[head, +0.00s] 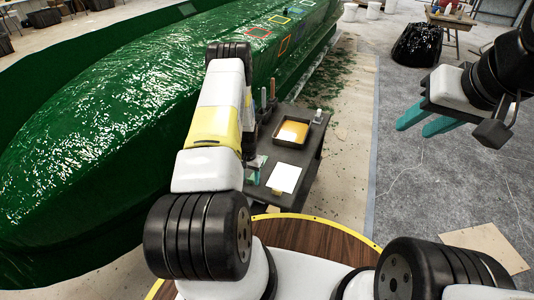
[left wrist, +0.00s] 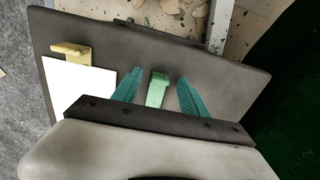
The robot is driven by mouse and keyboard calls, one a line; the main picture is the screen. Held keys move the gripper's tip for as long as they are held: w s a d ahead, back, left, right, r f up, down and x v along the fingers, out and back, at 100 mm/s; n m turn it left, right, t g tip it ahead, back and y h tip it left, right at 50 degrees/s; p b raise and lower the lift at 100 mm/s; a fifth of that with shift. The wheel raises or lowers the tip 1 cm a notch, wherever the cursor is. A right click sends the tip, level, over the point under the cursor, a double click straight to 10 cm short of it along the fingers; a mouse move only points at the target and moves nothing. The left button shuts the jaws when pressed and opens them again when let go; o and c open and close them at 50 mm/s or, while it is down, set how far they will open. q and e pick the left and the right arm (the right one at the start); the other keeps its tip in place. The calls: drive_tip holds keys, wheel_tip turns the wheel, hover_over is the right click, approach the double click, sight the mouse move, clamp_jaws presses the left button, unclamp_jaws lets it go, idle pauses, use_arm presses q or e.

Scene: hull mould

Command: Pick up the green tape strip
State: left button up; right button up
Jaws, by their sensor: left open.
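The green tape strip (left wrist: 155,92) is a short, pale green piece on the dark table top, seen in the left wrist view. My left gripper (left wrist: 157,78) is open above the table, with one teal finger on each side of the strip. A gap shows between the strip and each finger; I cannot tell the height above it. In the head view my left arm hides most of this gripper, and I cannot clearly pick out the strip there. My right gripper (head: 413,128) is open and empty, held over the grey floor at the right.
The small dark table (head: 310,165) also holds a white sheet (head: 285,178), a tray of yellow material (head: 291,131) and a tan block (left wrist: 72,51) at the sheet's edge. The large glossy green hull mould (head: 110,110) stands close on the left. Grey floor (head: 410,200) is open at right.

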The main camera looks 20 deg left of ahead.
use_arm(q)
drive_tip(key=shift+f, duration=0.1)
clamp_jaws()
idle(0.3)
